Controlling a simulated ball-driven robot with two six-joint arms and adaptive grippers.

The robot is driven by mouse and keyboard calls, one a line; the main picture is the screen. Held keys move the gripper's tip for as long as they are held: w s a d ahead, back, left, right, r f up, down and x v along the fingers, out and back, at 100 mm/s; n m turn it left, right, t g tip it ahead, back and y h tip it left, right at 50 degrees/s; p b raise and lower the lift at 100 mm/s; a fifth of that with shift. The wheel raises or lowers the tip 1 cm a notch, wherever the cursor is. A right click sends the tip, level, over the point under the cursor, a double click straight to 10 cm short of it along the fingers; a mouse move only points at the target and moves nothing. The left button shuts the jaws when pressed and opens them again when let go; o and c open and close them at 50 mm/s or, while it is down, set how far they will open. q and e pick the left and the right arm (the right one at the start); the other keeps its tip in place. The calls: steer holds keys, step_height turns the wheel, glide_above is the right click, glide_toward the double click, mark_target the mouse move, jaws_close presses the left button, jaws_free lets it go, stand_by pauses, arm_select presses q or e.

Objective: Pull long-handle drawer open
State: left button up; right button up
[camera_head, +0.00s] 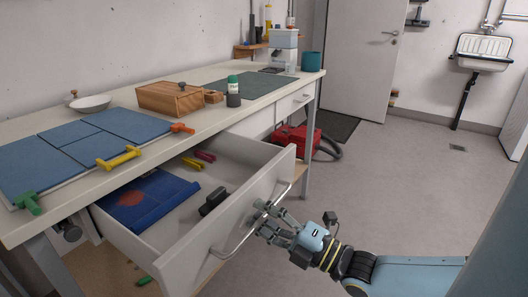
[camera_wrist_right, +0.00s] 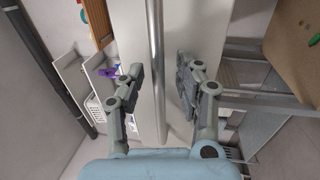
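The long-handle drawer (camera_head: 215,225) under the workbench stands well open. Its long metal bar handle (camera_head: 235,240) runs along the front. In the right wrist view, the handle bar (camera_wrist_right: 155,60) passes between the two spread fingers of my right gripper (camera_wrist_right: 158,85), with a gap on each side. The fingers look open and not closed on the bar. My left gripper is not in view.
The drawer holds a blue booklet (camera_head: 150,205), a dark object (camera_head: 213,201) and red and yellow tools. The workbench (camera_head: 130,180) carries blue mats, clamps and a wooden box (camera_head: 170,98). A red vacuum (camera_head: 295,137) stands beyond the drawer. The floor to the right is clear.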

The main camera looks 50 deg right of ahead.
steer(key=a+v, duration=0.1)
steer(key=v, duration=1.1)
steer(key=shift+d, duration=0.45)
